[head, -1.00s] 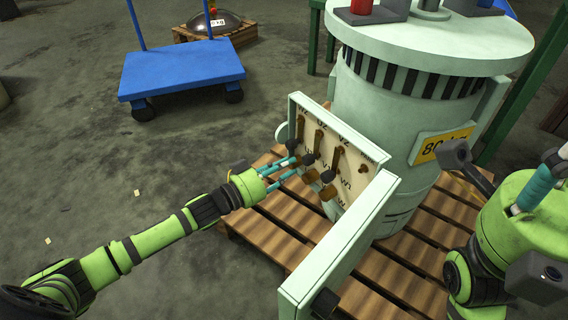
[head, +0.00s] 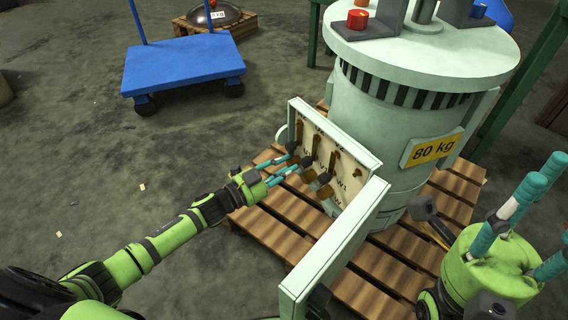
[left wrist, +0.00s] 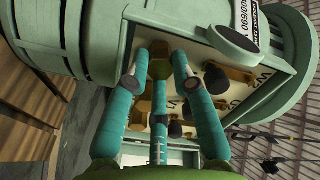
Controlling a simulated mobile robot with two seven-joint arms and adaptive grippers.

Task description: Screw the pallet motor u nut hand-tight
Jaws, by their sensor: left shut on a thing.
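The pallet motor (head: 400,125) is a pale green cylinder with an open terminal box on its side. The cream terminal board (head: 350,160) carries brown bars, dark knobs and brown nuts, with letter labels. My left gripper (head: 294,160) reaches the lower left of the board, by the U side. In the left wrist view its teal fingers (left wrist: 160,80) close around an olive-brown nut (left wrist: 160,65), largely hidden by them. How far the nut sits on its stud cannot be seen. My right gripper (head: 545,200) has spread, empty fingers, at the right.
The motor stands on a wooden pallet (head: 385,289). The box's pale green open cover (head: 335,255) stands out in front, right of my left gripper.

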